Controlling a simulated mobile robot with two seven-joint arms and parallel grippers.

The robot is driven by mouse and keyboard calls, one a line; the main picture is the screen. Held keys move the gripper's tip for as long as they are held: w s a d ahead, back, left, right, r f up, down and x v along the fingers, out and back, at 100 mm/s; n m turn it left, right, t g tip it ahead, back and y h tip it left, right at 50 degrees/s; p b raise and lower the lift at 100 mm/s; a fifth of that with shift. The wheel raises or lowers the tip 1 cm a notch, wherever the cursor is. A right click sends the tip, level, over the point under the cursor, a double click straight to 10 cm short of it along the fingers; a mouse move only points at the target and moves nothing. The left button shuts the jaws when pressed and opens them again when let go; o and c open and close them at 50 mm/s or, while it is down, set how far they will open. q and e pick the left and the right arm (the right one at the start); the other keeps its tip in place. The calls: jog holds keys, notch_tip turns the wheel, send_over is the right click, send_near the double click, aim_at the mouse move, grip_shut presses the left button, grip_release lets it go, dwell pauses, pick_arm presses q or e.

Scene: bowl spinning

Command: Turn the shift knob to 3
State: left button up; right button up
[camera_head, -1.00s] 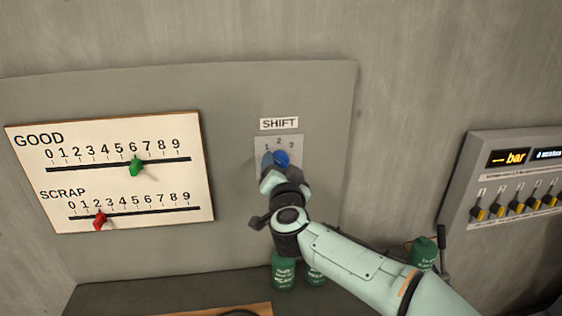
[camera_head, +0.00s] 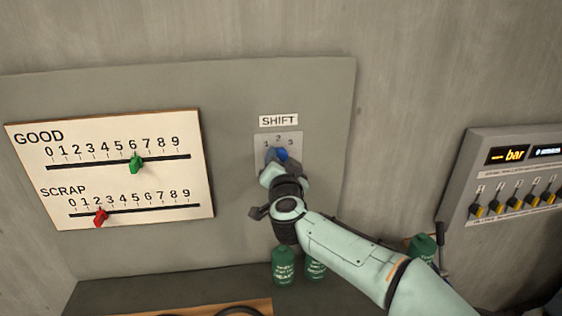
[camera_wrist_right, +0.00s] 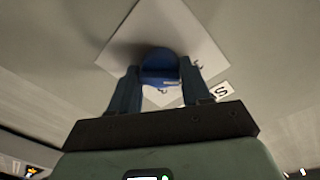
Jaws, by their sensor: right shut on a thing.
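The blue shift knob (camera_head: 282,154) sits on a light grey plate (camera_head: 293,140) marked 1, 2 and 3, under the SHIFT label (camera_head: 279,120). My right gripper (camera_head: 274,161) is at the knob and covers its lower part in the head view. In the right wrist view the blue knob (camera_wrist_right: 160,64) lies between the two fingers of my right gripper (camera_wrist_right: 160,84), which are shut on it. The plate looks rotated in that view. I cannot tell which number the knob points to. My left gripper is not in view.
A GOOD and SCRAP board (camera_head: 108,170) with a green slider (camera_head: 136,165) and a red slider (camera_head: 100,217) is at left. Green canisters (camera_head: 284,266) stand below the arm. A control box (camera_head: 500,180) with several yellow switches is at right.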

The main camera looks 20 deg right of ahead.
jog(key=shift+r, duration=0.1)
jog(key=m+y, duration=0.1)
jog(key=m, duration=1.1)
jog(key=shift+d+r, duration=0.1)
jog(key=shift+s+m+g+y+b, duration=0.1)
jog(key=shift+m+g+y+b, duration=0.3)
jog(key=shift+m, duration=1.9)
jog(key=shift+d+r, duration=0.1)
jog(key=o, duration=1)
jog(key=shift+f, duration=0.2)
